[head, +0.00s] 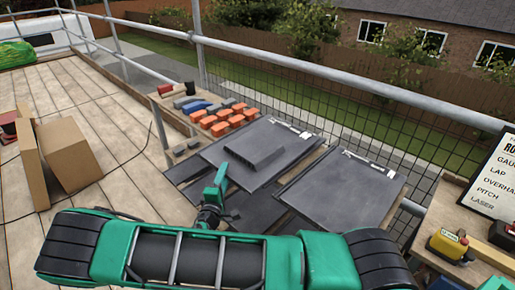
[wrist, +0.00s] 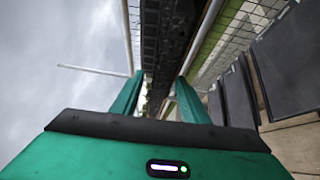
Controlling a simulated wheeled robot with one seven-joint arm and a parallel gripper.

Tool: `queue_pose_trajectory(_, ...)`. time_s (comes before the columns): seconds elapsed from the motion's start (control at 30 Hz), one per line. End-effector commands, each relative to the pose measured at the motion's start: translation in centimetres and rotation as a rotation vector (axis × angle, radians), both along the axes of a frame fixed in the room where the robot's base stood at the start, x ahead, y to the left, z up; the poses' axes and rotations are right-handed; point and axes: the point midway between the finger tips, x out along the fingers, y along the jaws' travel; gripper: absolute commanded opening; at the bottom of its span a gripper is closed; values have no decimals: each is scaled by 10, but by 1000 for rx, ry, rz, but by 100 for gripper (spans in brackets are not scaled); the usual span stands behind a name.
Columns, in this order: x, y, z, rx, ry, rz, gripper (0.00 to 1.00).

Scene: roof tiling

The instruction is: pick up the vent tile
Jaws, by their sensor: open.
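The vent tile (head: 258,150) is a dark grey slate with a raised ribbed box on it. It lies flat on top of the left slate pile, near the middle of the head view. My gripper (head: 220,180) is at the near left of this pile, apart from the vent box. In the wrist view my gripper's two green fingers (wrist: 157,98) stand apart with nothing held between them. The vent box cannot be made out in the wrist view; dark slates show at its right side.
A second slate pile (head: 350,187) lies to the right. Orange and blue-grey pieces (head: 228,120) sit behind left. A guard rail (head: 300,68) with mesh runs behind. Cardboard boxes (head: 70,155) stand at left on open decking. A yellow tool (head: 448,245) lies at right.

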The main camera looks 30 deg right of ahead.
Motion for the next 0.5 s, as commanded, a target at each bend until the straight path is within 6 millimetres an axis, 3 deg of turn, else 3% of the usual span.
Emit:
queue_pose_trajectory(0.2, 21, -17, 0, 0, 0, -1, 41)
queue_pose_trajectory(0.4, 22, -18, 0, -1, 1, 1, 41)
queue_pose_trajectory(0.43, 22, -18, 0, -1, 1, 0, 38)
queue_pose_trajectory(0.5, 22, -18, 0, -1, 1, 0, 22)
